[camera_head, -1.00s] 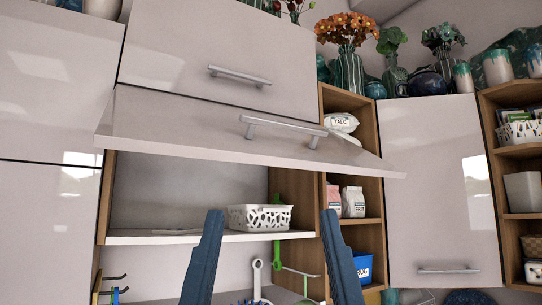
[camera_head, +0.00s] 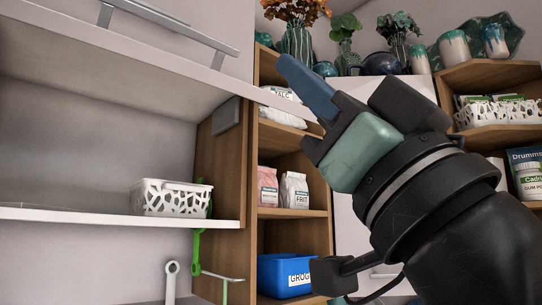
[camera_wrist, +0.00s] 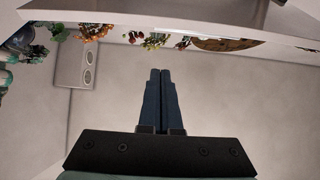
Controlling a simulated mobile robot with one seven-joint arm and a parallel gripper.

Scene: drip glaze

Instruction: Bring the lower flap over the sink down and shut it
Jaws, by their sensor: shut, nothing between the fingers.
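The lower flap (camera_head: 130,45) is a pale glossy panel raised over the open cabinet at the left of the head view. Its silver bar handle (camera_head: 178,26) is on its front face, partly cut off by the top edge. My gripper (camera_head: 283,64) is shut and empty, its blue fingers pointing up and left near the flap's right end. I cannot tell whether it touches the flap. In the wrist view, the shut fingers (camera_wrist: 160,73) point up towards a pale panel edge (camera_wrist: 170,18), apparently the flap's, with a gap in the picture. The sink is not visible.
A white patterned basket (camera_head: 172,203) stands on the open cabinet's shelf (camera_head: 60,215). Wooden shelves (camera_head: 245,230) to its right hold bags and a blue bin (camera_head: 285,277). Vases with plants (camera_head: 298,40) stand on top. My arm covers much of the right side.

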